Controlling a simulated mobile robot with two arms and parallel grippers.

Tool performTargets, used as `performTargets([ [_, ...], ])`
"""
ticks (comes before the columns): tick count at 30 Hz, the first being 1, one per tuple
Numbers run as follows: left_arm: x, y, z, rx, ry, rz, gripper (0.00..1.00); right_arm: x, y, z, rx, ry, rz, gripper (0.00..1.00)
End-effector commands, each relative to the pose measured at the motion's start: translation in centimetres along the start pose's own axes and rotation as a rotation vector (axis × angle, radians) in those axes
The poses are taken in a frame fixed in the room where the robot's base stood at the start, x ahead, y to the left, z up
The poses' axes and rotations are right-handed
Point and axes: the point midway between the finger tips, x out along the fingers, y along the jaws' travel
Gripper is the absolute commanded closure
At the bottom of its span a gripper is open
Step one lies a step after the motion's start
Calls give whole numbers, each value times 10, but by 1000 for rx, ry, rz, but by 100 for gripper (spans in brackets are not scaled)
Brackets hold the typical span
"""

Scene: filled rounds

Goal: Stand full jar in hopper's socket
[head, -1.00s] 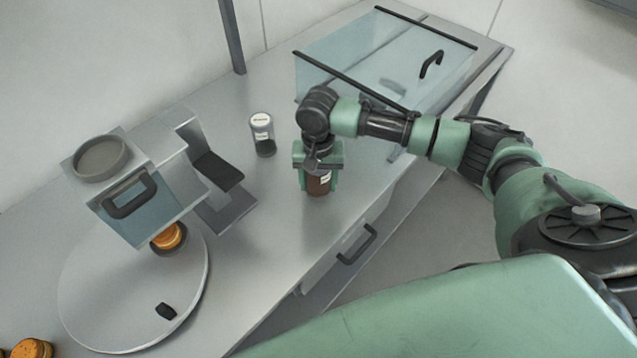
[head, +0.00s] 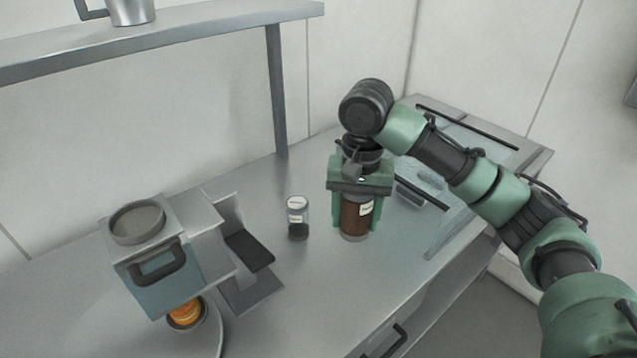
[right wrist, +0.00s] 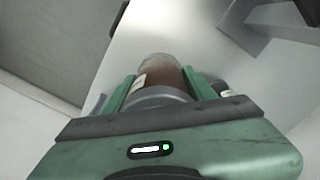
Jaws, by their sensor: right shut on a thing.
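The full jar (head: 355,217), clear with brown contents and a white label, is upright in my right gripper (head: 358,212). The gripper is shut around it, and the jar appears raised above the bench. In the right wrist view the jar (right wrist: 160,72) sits between the green fingers. The hopper (head: 160,265) is a grey box with a blue window and dark handle, at the left. Its round socket (head: 137,222) on top looks empty. The jar is well to the right of it. My left gripper is not in view.
A second jar (head: 298,220), with dark contents low inside, stands on the bench between hopper and gripper. A bracket with a black pad (head: 249,251) adjoins the hopper. An orange round (head: 184,312) is below it. A shelf (head: 180,37) with a metal jug (head: 131,10) is behind.

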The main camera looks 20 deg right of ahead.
Motion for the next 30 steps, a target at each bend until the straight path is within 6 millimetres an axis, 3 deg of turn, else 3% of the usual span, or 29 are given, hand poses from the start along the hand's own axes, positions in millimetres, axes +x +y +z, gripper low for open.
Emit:
performTargets([
  [4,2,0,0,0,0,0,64,0,0,2,-8,2,1,96],
  [8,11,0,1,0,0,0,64,14,-1,16,-76,19,3,96],
  [15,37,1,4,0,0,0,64,60,2,78,-331,35,4,96],
  [21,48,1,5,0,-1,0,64,85,12,122,-481,11,1,96],
  [25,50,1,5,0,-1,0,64,90,14,135,-517,-3,-1,96],
  [30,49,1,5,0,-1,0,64,90,15,135,-520,-2,-1,96],
])
